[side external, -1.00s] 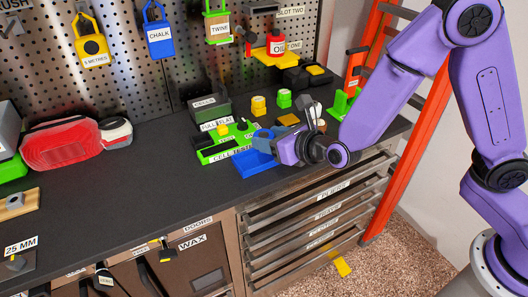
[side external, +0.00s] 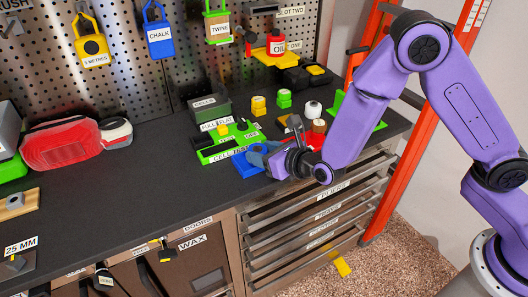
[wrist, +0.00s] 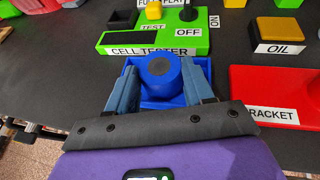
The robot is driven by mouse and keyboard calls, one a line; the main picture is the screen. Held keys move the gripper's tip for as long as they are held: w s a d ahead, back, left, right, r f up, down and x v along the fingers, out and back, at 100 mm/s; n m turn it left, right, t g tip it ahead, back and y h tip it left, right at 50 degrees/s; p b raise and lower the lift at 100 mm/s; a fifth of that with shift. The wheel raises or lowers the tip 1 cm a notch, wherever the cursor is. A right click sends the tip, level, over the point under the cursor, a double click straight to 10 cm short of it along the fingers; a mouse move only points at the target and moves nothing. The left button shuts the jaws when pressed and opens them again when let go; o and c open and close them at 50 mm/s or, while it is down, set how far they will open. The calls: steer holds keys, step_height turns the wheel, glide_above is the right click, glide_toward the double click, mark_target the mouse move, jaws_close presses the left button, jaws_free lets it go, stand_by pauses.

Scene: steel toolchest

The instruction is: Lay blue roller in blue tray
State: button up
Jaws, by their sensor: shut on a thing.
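The blue roller (wrist: 162,72) is a short round cylinder with a dark disc on its end. It shows between the two blue-grey fingers of my gripper (wrist: 161,82), which is shut on it. The blue tray (wrist: 130,72) is a shallow square box directly beneath and around the roller in the wrist view. In the side view, my gripper (side external: 261,153) is low over the tray (side external: 242,167), and the fingers hide most of the roller. I cannot tell whether the roller touches the tray floor.
A green cell tester (wrist: 165,40) stands just beyond the tray. A red bracket holder (wrist: 270,90) is close on the right, with a yellow-topped oil block (wrist: 281,30) behind it. Open dark bench top (side external: 130,190) lies to the left in the side view.

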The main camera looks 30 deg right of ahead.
steer(key=shift+f, duration=0.15)
steer(key=o, duration=1.1)
steer(key=shift+o, duration=0.2)
